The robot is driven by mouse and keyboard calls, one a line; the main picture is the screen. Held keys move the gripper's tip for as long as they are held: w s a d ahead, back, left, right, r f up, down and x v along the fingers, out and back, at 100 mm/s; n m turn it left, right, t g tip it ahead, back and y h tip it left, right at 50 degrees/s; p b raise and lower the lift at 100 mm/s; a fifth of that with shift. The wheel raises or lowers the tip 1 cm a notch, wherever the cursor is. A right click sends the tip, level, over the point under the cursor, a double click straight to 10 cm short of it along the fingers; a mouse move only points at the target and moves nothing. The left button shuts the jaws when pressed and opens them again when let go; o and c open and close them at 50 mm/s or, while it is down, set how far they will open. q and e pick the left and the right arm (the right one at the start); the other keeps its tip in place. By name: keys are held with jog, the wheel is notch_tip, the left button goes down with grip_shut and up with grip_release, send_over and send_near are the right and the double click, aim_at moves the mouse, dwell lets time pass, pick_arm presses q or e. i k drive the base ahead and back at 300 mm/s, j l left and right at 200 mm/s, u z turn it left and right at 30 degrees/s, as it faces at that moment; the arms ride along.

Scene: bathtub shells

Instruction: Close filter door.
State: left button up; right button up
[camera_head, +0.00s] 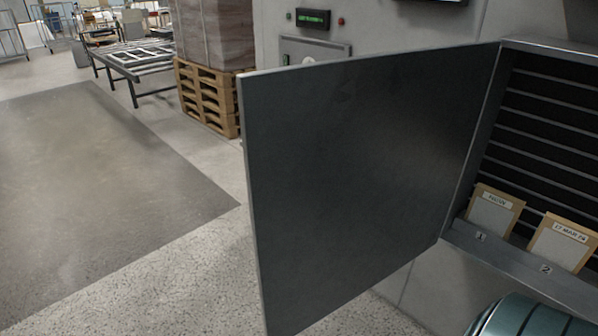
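The filter door (350,190) is a large flat dark grey metal panel, seen in the head view. It stands wide open and swings out to the left from the left side of the filter cabinet (490,110). Inside the cabinet, two filters in tan frames lean in numbered places. The filter at place 1 (492,215) and the filter at place 2 (561,244) each carry a white label. Dark horizontal slats show behind them. The cabinet's right side is cut off by the picture edge. Neither of my grippers is in view.
A teal ribbed cylinder (530,318) sits below the cabinet at the bottom right. Behind the door are a wooden pallet (207,97) with a wrapped stack (212,33) and a metal frame table (140,62). The floor left of the door is clear.

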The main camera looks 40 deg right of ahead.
aim_at(354, 166)
jog(key=i+j+u, duration=0.4)
jog(key=u, duration=0.15)
jog(key=i+j+z, duration=0.2)
jog(key=i, duration=0.35)
jog(key=i+z, duration=0.2)
jog(key=z, duration=0.15)
jog(key=i+z, duration=0.15)
jog(key=z, duration=0.2)
jog(key=i+z, duration=0.2)
jog(key=z, duration=0.15)
jog(key=i+z, duration=0.1)
jog(key=z, duration=0.3)
jog(key=i+z, duration=0.1)
jog(key=z, duration=0.3)
jog(key=i+j+z, duration=0.1)
jog(key=z, duration=0.3)
jog(key=i+j+z, duration=0.1)
jog(key=z, duration=0.3)
jog(key=i+z, duration=0.2)
jog(key=z, duration=0.25)
jog(key=i+j+z, duration=0.15)
jog(key=z, duration=0.35)
jog(key=i+j+z, duration=0.25)
jog(key=z, duration=0.2)
